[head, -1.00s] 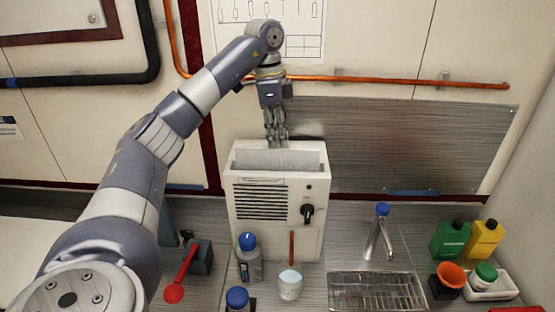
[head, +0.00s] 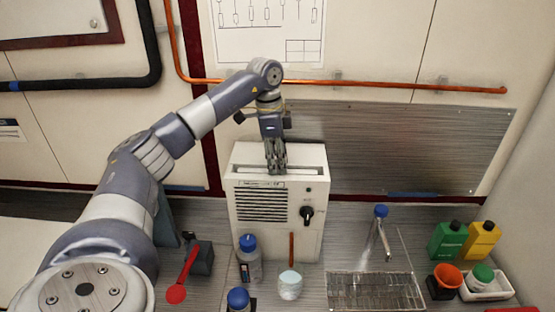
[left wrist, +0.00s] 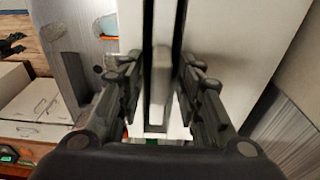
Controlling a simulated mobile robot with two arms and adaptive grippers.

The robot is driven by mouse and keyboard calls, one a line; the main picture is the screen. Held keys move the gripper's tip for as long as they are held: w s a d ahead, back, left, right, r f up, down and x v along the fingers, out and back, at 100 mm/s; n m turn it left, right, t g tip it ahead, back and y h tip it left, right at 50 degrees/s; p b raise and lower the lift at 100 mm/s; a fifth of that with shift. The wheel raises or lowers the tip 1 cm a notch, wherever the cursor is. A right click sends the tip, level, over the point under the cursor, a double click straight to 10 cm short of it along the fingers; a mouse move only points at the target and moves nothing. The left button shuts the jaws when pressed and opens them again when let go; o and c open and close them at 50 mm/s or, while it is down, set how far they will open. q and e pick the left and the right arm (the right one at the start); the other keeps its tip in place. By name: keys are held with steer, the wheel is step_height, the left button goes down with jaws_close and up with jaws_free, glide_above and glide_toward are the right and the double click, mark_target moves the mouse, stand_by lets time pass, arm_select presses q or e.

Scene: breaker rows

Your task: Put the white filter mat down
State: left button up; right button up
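The white filter mat (left wrist: 164,100) shows as a narrow light strip in the top slot of the white box-shaped unit (head: 262,222); most of it is hidden inside. In the head view, my left gripper (head: 276,166) reaches straight down to the slot. In the left wrist view, the fingers of my left gripper (left wrist: 160,85) stand apart on either side of the strip, with gaps seen beside it, so it looks open. Whether a fingertip touches the mat is hard to see. My right gripper is not in view.
Blue-capped bottles (head: 248,258) and a cup (head: 289,284) stand in front of the unit. A red spoon-like tool (head: 182,276) lies left. An orange pipe (head: 400,85) crosses the wall behind.

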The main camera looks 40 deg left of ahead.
arm_select(q)
steer(key=shift+a+r, duration=0.1)
steer(key=shift+r, duration=0.45)
steer(key=r+b, duration=0.1)
steer(key=r, duration=0.1)
steer(key=r+b, duration=0.1)
steer(key=r, duration=0.2)
steer(key=shift+s+a, duration=0.15)
steer(key=shift+a, duration=0.05)
steer(key=r, duration=0.2)
steer(key=r+p, duration=0.1)
steer(key=r, duration=0.3)
steer(key=shift+s+a, duration=0.3)
steer(key=shift+f, duration=0.15)
